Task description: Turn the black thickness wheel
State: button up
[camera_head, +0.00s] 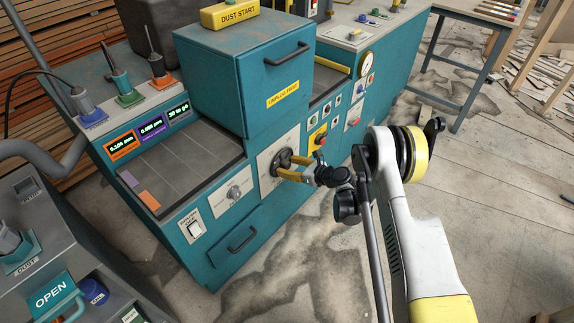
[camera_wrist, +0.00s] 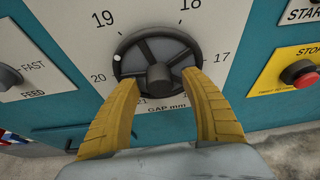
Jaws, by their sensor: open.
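The black thickness wheel (camera_wrist: 157,73) is a spoked handwheel with a central hub and a small white dot at its upper left rim. It sits on a white dial plate marked "GAP mm", with numbers 17 to 21 around it. In the head view the wheel (camera_head: 281,161) is on the teal machine's front, partly hidden by my gripper. My gripper (camera_wrist: 162,95) has two yellow fingers, spread apart on either side of the wheel's lower half. The tips overlap the rim in the wrist view; I cannot tell whether they touch it. The gripper also shows in the head view (camera_head: 291,168).
A FEED knob (camera_wrist: 8,77) is left of the dial and a red stop button (camera_wrist: 298,74) on yellow is to the right. Above the wheel, the teal housing (camera_head: 245,75) has a black handle. A drawer handle (camera_head: 242,239) sits below. Open floor lies in front.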

grip_shut()
jog(key=shift+m+g+y, duration=0.5)
jog(key=shift+m+g, duration=0.2)
jog(key=shift+m, duration=0.4)
jog(key=shift+m+g+y, duration=0.4)
jog(key=shift+m, duration=0.6)
grip_release()
jog(key=shift+a, duration=0.1)
